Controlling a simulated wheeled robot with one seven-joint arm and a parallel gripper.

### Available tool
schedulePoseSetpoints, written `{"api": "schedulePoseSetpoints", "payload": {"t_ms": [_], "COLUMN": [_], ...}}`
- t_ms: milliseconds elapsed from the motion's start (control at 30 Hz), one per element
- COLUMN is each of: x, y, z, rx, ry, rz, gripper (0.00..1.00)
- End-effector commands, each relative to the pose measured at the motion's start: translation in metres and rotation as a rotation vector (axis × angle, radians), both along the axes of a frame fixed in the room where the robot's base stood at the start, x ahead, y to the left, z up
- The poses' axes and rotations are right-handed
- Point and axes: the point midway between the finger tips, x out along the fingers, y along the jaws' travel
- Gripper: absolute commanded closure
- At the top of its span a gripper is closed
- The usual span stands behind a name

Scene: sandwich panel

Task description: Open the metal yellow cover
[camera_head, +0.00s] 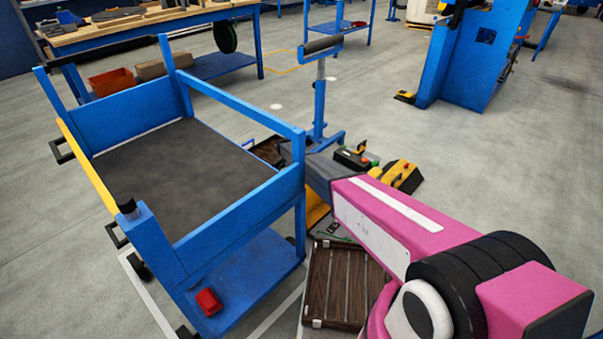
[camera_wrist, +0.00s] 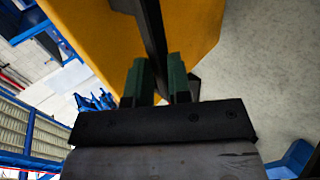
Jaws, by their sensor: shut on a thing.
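The yellow cover (camera_wrist: 207,30) fills the upper middle of the wrist view as a large flat panel, tilted in the picture. A dark bar (camera_wrist: 150,25), seemingly its handle, runs along it. My gripper (camera_wrist: 160,72) has its green fingers on either side of this bar and is shut on it. In the head view, only a small yellow piece (camera_head: 316,208) shows below my arm, beside the blue cart; it seems to be part of the cover. My gripper is hidden there behind the arm and the cart rail.
A blue cart (camera_head: 240,232) with a dark top stands left of my arm. A wooden slatted crate (camera_head: 335,285) lies on the floor below the arm. A yellow-and-black device (camera_head: 400,176) and a blue stand (camera_head: 320,95) are beyond. Open floor lies to the right.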

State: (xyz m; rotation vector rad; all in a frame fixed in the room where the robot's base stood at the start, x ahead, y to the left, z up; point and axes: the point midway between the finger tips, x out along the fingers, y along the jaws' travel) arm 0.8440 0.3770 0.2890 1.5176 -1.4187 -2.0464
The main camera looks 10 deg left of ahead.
Motion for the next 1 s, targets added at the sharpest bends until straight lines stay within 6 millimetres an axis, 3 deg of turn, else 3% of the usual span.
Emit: {"api": "schedulePoseSetpoints", "payload": {"t_ms": [33, 133, 167, 200, 333, 667, 833, 1000], "x": [-0.005, -0.005, -0.005, -0.005, -0.005, -0.005, -0.001, 0.009], "y": [-0.012, -0.012, -0.012, -0.012, -0.011, -0.009, -0.003, 0.011], "z": [-0.019, -0.019, -0.019, -0.019, -0.019, -0.019, -0.015, 0.001], "rx": [0.005, 0.005, 0.006, 0.006, 0.007, 0.008, 0.009, 0.006], "ry": [-0.003, -0.003, -0.002, -0.002, -0.001, 0.001, 0.002, 0.001], "rz": [-0.006, -0.006, -0.005, -0.005, -0.004, -0.001, 0.000, -0.002], "gripper": [1.00, 1.00, 0.72, 0.59, 0.46, 0.44, 0.57, 0.57]}}
